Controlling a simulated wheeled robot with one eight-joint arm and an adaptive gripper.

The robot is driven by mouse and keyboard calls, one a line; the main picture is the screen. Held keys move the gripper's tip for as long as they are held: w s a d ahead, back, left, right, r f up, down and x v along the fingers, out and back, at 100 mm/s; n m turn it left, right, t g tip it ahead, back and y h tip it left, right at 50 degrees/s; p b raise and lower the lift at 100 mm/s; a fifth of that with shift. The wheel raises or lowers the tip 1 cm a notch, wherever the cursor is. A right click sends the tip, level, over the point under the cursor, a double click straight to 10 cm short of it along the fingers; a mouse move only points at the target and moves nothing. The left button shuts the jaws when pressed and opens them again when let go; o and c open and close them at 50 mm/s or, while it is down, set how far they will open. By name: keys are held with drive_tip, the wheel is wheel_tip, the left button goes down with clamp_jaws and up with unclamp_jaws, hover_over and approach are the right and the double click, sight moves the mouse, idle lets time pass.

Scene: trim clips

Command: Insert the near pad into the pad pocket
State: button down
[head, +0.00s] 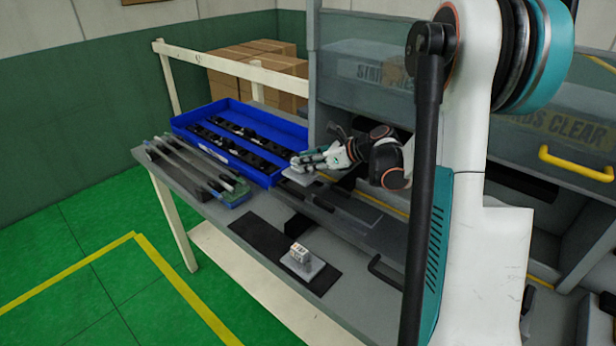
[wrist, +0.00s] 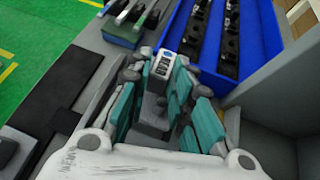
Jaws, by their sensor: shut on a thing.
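My gripper (head: 316,160) is shut on a pad, a light grey plate (head: 297,173) with a small white block. It holds the pad over the bench by the blue tray's right end. In the wrist view the block's white top with dark marks (wrist: 161,64) shows between the fingertips (wrist: 160,72); the fingers hide most of the pad. A second, similar pad (head: 301,263), a grey plate with a white block, sits on the black mat at the bench's front. I cannot make out the pad pocket for certain in either view.
The blue tray (head: 180,124) holds rows of black clips. Long strips lie in a rack (head: 193,170) in front of it. The black mat (head: 262,240) is mostly bare. A grey cabinet (head: 345,62) stands behind my arm; its wall (wrist: 278,85) is close right of the gripper.

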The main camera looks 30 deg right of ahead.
sight(309, 175)
wheel_tip(309, 175, down, 4)
drive_tip(key=shift+f+b, duration=0.2)
drive_tip(key=shift+b, duration=0.5)
drive_tip(key=shift+r, duration=0.1)
drive_tip(key=c, duration=1.4)
unclamp_jaws()
drive_tip(key=shift+s+r, duration=0.1)
drive_tip(key=p+v, duration=0.3)
drive_tip(key=v, duration=0.8)
drive_tip(key=shift+s+d+r, duration=0.15)
drive_tip(key=shift+s+d, duration=0.1)
drive_tip(key=shift+s, duration=0.05)
